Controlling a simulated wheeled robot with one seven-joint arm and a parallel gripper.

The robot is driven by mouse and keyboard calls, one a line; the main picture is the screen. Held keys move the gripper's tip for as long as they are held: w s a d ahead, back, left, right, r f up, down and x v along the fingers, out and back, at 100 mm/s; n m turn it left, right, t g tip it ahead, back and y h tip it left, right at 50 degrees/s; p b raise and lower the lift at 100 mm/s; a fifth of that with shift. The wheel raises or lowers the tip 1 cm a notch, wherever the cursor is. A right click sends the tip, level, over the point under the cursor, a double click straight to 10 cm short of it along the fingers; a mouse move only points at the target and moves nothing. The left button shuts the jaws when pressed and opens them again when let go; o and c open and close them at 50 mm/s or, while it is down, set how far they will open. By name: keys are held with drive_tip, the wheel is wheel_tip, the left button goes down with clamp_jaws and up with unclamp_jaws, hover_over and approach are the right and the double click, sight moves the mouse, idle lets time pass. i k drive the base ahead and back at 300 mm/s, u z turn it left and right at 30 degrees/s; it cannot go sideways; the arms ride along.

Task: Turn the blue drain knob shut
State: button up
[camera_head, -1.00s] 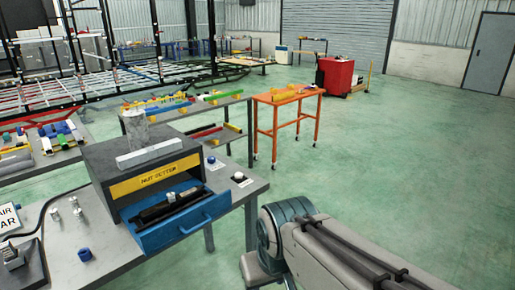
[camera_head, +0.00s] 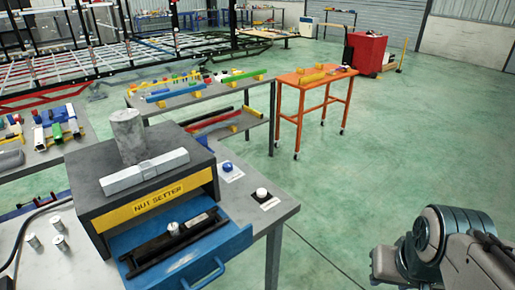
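A small blue knob (camera_head: 227,166) sits on a pale plate on the grey workbench (camera_head: 286,213), just right of the dark nut setter box (camera_head: 88,203). My gripper is out of view; only part of my arm shows at the lower right, apart from the bench.
An open blue drawer (camera_head: 236,247) juts from the box toward me, holding a dark tool. A metal cylinder (camera_head: 127,135) and a pale bar (camera_head: 144,171) rest on the box. Behind are a grey parts table and an orange table (camera_head: 318,83). Green floor right of the bench is clear.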

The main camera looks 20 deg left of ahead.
sight(227, 166)
drive_tip(key=u, duration=0.2)
drive_tip(key=i, duration=0.9)
drive_tip(key=u, duration=1.05)
drive_tip(key=i, duration=0.5)
drive_tip(key=u, duration=0.55)
